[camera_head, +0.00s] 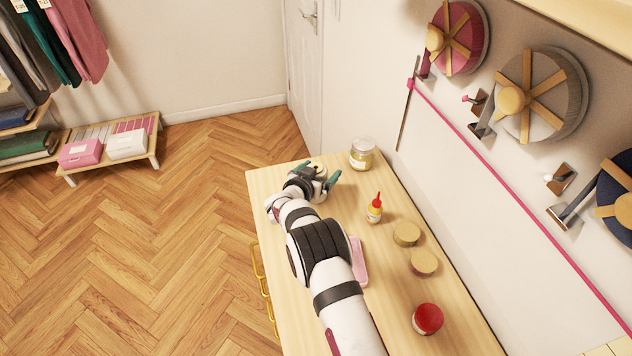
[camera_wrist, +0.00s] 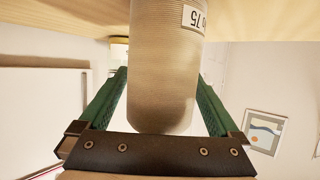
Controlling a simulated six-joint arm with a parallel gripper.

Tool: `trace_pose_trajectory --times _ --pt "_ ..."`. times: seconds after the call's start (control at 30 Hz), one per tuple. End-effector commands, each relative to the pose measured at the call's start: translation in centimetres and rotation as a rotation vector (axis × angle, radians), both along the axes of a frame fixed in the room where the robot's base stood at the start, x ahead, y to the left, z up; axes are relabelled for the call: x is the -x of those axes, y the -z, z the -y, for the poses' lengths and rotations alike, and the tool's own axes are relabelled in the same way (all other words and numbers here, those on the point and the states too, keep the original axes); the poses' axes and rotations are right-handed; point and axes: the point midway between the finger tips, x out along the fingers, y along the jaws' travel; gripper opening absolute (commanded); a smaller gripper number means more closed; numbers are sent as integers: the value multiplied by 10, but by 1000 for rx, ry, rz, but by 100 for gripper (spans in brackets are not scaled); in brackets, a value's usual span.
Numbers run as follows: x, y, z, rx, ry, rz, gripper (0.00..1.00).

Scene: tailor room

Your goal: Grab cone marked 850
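My gripper (camera_head: 322,178) is low over the far left end of the wooden table, and its green fingers are spread apart. In the wrist view, a beige ribbed cone (camera_wrist: 162,85) stands between the two fingers, close to the palm. Its label (camera_wrist: 194,18) is cut off by the top of the picture; the part in view looks like "75", and I cannot read the full marking. I see no clear grip by the fingers on the cone. In the head view, my arm and gripper largely hide the cone.
A lidded glass jar (camera_head: 361,154) stands just beyond my gripper. A red-and-yellow bottle (camera_head: 375,208), two round wooden-looking pieces (camera_head: 407,233) and a red-topped item (camera_head: 427,319) are on the right side of the table. A pink flat item (camera_head: 358,262) lies beside my arm.

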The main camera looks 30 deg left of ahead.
Motion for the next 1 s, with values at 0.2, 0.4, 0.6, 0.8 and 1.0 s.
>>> trace_pose_trajectory --times 0.2,0.4,0.6,0.8,1.0 --pt "0 0 0 0 0 0 57" --pt "0 0 0 -1 0 0 21" --pt "0 -1 0 -1 0 1 5" --pt "0 -7 0 -2 1 2 5" --pt "0 -64 -1 -7 0 5 5"
